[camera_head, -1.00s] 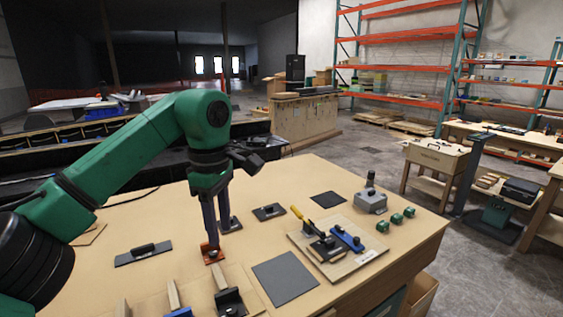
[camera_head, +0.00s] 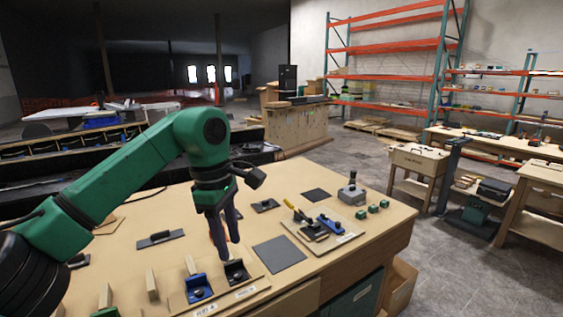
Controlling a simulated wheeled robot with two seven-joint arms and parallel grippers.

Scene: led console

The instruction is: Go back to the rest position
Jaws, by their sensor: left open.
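My left gripper (camera_head: 230,248) is open and points down over the workbench (camera_head: 350,262). Its dark fingers appear empty, with their tips just behind a black lever switch (camera_head: 237,272) at the front edge; I cannot tell whether they touch it. A piece of orange (camera_head: 213,240) shows behind the fingers and is mostly hidden by them. My right gripper is not in view.
A blue lever switch (camera_head: 198,290) stands left of the black one. A dark grey square pad (camera_head: 279,253), a board with a yellow-handled clamp (camera_head: 318,230), a grey box (camera_head: 352,195) and green blocks (camera_head: 373,208) lie to the right. A flat black handled tool (camera_head: 160,239) lies left.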

